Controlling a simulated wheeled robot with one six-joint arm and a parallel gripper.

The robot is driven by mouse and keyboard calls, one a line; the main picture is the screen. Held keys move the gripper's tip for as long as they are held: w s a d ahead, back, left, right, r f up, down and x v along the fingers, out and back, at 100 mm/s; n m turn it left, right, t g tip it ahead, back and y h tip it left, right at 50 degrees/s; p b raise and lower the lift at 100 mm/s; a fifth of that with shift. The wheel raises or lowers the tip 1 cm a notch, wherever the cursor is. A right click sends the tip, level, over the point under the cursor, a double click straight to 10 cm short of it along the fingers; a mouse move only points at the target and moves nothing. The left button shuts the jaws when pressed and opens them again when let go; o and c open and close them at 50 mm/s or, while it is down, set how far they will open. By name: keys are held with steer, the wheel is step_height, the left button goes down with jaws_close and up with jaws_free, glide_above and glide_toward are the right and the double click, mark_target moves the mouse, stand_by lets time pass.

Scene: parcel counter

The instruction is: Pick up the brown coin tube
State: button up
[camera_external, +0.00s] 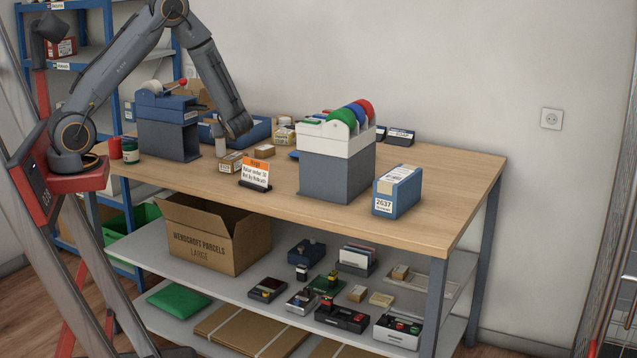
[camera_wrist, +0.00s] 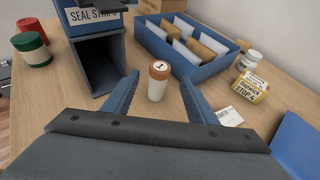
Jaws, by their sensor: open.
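The coin tube (camera_wrist: 157,88) stands upright on the wooden counter in the wrist view. It has a brown cap with a white disc marked 1 and a paler lower body. My gripper (camera_wrist: 160,78) is open, with one blue-grey finger on each side of the tube and visible gaps between. In the external view my gripper (camera_external: 235,128) is low over the counter, right of the blue-grey dispenser. The tube is too small and partly covered there to make out clearly.
The dispenser marked SEAL STRIPS (camera_wrist: 97,62) stands close on the left, with red and green jars (camera_wrist: 32,48) beyond. A blue tray of envelopes (camera_wrist: 150,42) lies just behind the tube. A yellow-labelled box (camera_wrist: 250,86) and white bottle (camera_wrist: 249,60) stand right.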

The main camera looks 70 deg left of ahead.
mark_target(220, 143)
steer(key=x, duration=0.2)
steer(key=shift+s+a+f+p, duration=0.1)
steer(key=shift+a+p, duration=0.2)
steer(key=shift+p, duration=0.1)
steer(key=shift+f+p+x, duration=0.25)
steer(key=shift+p+x, duration=0.85)
steer(key=shift+x, duration=1.25)
steer(key=shift+d, duration=0.1)
steer(key=c, duration=1.2)
steer(key=shift+c, duration=0.2)
steer(key=shift+r, duration=0.15)
